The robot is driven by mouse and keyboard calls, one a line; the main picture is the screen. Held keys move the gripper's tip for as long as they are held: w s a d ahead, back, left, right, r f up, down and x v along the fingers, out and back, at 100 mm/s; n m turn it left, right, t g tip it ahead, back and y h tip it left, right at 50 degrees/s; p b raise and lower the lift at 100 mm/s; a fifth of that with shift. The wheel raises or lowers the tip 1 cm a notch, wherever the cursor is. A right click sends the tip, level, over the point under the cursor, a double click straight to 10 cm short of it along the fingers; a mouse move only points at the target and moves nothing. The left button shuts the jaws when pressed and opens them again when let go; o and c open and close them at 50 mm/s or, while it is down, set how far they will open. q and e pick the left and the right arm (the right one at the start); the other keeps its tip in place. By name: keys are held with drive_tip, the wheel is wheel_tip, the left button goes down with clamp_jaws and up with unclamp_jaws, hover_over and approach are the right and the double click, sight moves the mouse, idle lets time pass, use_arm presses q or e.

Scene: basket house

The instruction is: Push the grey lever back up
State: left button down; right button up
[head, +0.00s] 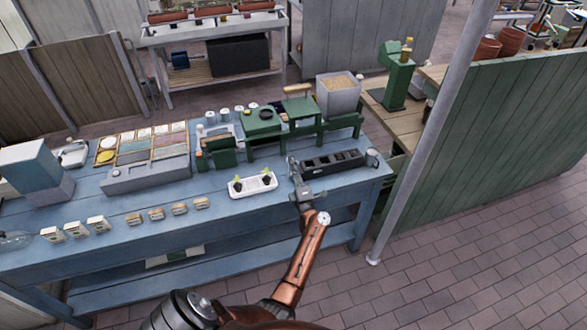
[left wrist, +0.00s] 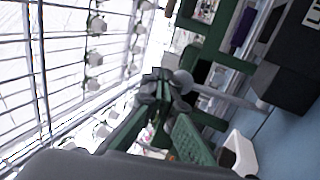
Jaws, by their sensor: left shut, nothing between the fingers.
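A green machine (head: 262,122) with flat tops and legs stands at the back of the blue bench. In the left wrist view, a light grey lever (left wrist: 225,93) with a rounded end crosses in front of green frame parts (left wrist: 205,55). My left gripper (head: 295,170) reaches over the bench at the machine's front, beside a black tray. Its dark fingers (left wrist: 162,88) are shut and empty, close to the lever's rounded end; I cannot tell whether they touch. In the head view the lever is too small to make out surely near the gripper. My right gripper is out of view.
A white tray with two small plants (head: 252,184) lies left of the gripper. A grey bin (head: 338,95) stands behind. A slanted grey pole (head: 425,130) rises at the bench's right.

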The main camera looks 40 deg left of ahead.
use_arm(q)
drive_tip(key=shift+w+a+r, duration=0.2)
drive_tip(key=shift+w+a, duration=0.15)
drive_tip(key=shift+a, duration=0.2)
drive_tip(key=v, duration=0.7)
drive_tip(key=shift+d, duration=0.2)
drive_tip(key=shift+s, duration=0.15)
idle(0.5)
